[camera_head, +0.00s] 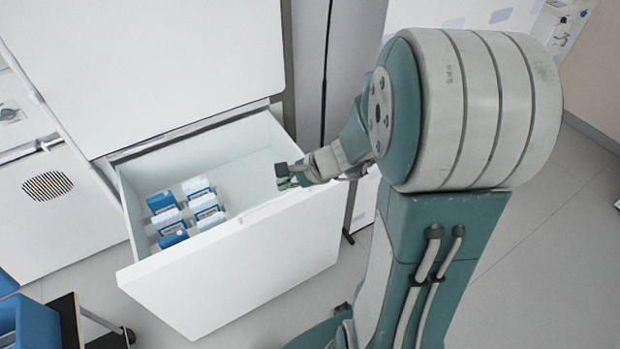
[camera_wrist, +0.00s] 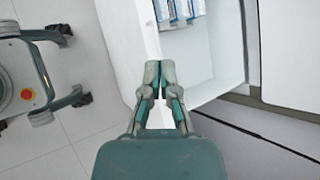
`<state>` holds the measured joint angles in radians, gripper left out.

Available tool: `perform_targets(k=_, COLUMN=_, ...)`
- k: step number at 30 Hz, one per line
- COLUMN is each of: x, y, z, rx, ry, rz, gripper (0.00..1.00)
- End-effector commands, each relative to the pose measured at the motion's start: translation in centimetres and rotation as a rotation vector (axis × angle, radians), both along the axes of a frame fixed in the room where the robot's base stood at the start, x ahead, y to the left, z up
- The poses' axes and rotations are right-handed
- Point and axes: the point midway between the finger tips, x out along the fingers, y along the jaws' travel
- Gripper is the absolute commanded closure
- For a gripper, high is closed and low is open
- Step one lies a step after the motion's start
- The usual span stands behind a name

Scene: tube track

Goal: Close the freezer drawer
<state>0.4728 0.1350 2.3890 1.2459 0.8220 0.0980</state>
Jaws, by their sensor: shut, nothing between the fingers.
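The white freezer drawer (camera_head: 240,262) is pulled out from the white freezer cabinet (camera_head: 150,65). Several blue-and-white boxes (camera_head: 185,213) lie inside it towards the left. My gripper (camera_head: 284,175) is at the drawer's right end, by the top edge of its front panel. In the wrist view my gripper (camera_wrist: 159,88) is shut and empty, its fingertips over the rim of the drawer (camera_wrist: 136,60). I cannot tell whether the fingers touch the rim. My arm hides part of the area right of the drawer.
A blue chair (camera_head: 30,325) and a dark wheeled stand (camera_head: 68,318) are at the lower left. A white unit with a round vent (camera_head: 47,186) stands left of the freezer.

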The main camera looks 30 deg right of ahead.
Motion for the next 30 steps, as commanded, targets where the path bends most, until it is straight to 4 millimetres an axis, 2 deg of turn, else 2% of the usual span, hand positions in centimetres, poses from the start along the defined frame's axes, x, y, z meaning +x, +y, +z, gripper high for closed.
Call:
perform_targets(k=1, x=0.6, y=-1.5, z=-1.6, rx=0.06, ry=0.034, rz=-0.1, gripper=1.0)
perform_targets(k=7, x=2.2, y=-7.4, z=-7.5, rx=0.273, ry=0.134, rz=-0.503, gripper=1.0)
perform_targets(k=12, x=1.5, y=-12.5, z=-13.2, rx=0.423, ry=0.213, rz=-0.839, gripper=1.0)
perform_targets(k=15, x=0.8, y=-14.6, z=-15.8, rx=0.48, ry=0.246, rz=-0.983, gripper=1.0)
perform_targets(k=18, x=0.3, y=-15.7, z=-17.2, rx=0.511, ry=0.262, rz=-1.065, gripper=1.0)
perform_targets(k=22, x=0.4, y=-15.9, z=-17.8, rx=0.52, ry=0.268, rz=-1.09, gripper=1.0)
perform_targets(k=30, x=3.5, y=-15.1, z=-20.7, rx=0.519, ry=0.268, rz=-1.086, gripper=1.0)
